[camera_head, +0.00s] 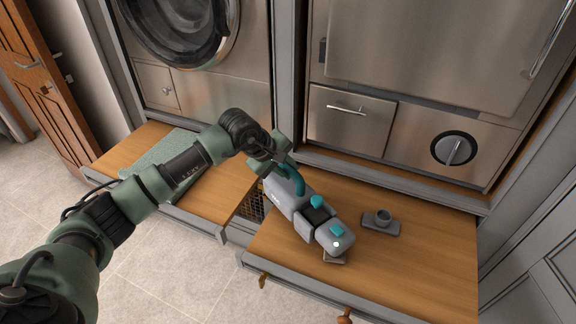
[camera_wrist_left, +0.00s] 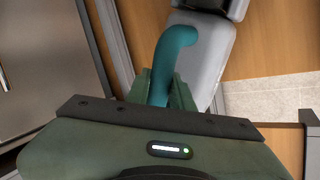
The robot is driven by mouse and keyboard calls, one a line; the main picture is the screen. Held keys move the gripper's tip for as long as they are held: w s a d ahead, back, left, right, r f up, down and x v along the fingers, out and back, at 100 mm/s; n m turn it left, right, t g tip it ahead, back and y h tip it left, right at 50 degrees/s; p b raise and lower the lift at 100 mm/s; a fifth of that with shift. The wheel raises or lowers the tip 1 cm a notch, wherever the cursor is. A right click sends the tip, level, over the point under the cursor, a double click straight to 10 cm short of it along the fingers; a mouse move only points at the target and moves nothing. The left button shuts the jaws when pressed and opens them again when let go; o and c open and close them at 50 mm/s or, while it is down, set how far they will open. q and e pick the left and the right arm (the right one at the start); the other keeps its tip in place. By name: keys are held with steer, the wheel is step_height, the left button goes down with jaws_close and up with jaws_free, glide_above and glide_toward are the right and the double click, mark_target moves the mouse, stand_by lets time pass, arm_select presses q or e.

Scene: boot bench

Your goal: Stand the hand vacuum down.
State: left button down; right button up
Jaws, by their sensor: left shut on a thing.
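The hand vacuum (camera_head: 314,216) is grey with a teal handle and teal buttons. In the head view it lies at a slant over the right wooden bench top, its near end close to a small grey piece (camera_head: 334,258) on the wood. I cannot tell whether it touches the bench. My left gripper (camera_head: 284,168) is shut on the teal handle at its far end. In the left wrist view the teal handle (camera_wrist_left: 170,62) runs up from between the fingers of my left gripper (camera_wrist_left: 162,92). My right gripper is not in view.
A small grey holder with a round socket (camera_head: 381,222) sits on the right bench top (camera_head: 428,250). A grey-green mat (camera_head: 165,155) lies on the left bench top. A gap with a dark mesh (camera_head: 252,205) separates the two tops. Steel appliances stand behind.

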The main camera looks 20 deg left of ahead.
arm_select(q)
steer(key=shift+f+b, duration=0.2)
steer(key=shift+b, duration=0.1)
stand_by(0.6)
steer(key=c, duration=1.1)
jaws_free()
steer(key=shift+c, duration=0.2)
steer(key=shift+s+f, duration=0.1)
steer(key=shift+f, duration=0.05)
steer(key=shift+s+a+r, duration=0.15)
steer(key=shift+r, duration=0.3)
steer(key=b+v, duration=0.1)
steer(key=v, duration=0.6)
